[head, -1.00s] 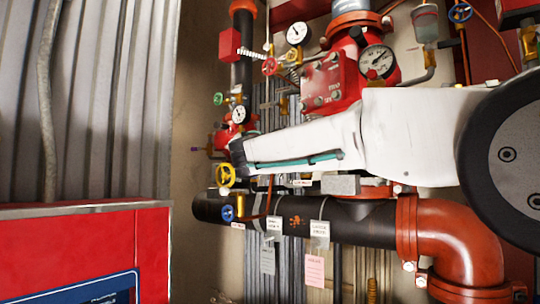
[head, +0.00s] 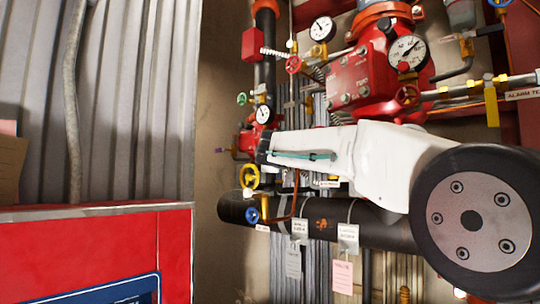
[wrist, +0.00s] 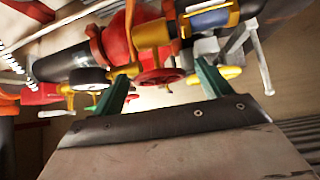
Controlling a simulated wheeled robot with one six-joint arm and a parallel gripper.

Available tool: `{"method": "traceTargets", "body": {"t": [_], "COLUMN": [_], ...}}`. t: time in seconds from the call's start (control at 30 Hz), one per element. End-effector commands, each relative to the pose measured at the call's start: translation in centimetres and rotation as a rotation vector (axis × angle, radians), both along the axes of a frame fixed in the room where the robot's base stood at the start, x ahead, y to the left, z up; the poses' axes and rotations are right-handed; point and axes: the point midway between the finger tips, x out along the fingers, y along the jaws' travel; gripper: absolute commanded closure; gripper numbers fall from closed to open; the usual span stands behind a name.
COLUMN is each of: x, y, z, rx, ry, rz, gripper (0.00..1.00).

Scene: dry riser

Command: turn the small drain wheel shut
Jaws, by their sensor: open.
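Several small handwheels are on the pipework; I cannot tell from the tags which is the drain wheel. In the head view a yellow wheel (head: 249,177) is just above the thick black pipe, and a blue wheel (head: 252,215) is at that pipe's left end. My gripper's fingers are hidden in the head view behind the arm's dark end, which is just above the yellow wheel. In the wrist view my gripper (wrist: 162,72) is open, its two green fingers apart. A red wheel (wrist: 160,77) shows between them, and a yellow wheel (wrist: 220,73) is by the right finger. I see no grip on either.
A red cabinet (head: 80,255) stands at the lower left. The black pipe (head: 330,222) runs below my arm, with hanging tags (head: 348,238). Gauges (head: 408,52) and a red valve body (head: 355,80) crowd the upper right. Bare wall lies left of the pipes.

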Motion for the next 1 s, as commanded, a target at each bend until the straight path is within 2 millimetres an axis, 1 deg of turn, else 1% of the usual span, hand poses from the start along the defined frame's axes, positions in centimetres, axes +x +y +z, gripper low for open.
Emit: {"method": "traceTargets", "body": {"t": [0.03,0.13,0.43,0.47,0.5,0.57,0.6,0.83,1.0], "x": [0.5,1.07,1.27,1.28,1.28,1.28,1.28,1.31,1.39], "y": [0.08,0.18,0.1,0.09,0.08,0.07,0.06,-0.02,-0.17], "z": [0.01,0.01,0.1,0.1,0.1,0.1,0.09,0.04,-0.05], "rx": [0.001,0.001,-0.001,-0.001,-0.001,-0.001,-0.001,0.007,0.05], "ry": [0.0,0.0,-0.001,-0.001,-0.001,-0.001,-0.001,-0.007,-0.039], "rz": [0.0,0.001,0.0,0.0,0.0,0.0,0.0,-0.004,-0.012], "gripper": [0.23,0.23,0.23,0.28,0.4,0.56,0.67,0.68,0.68]}}
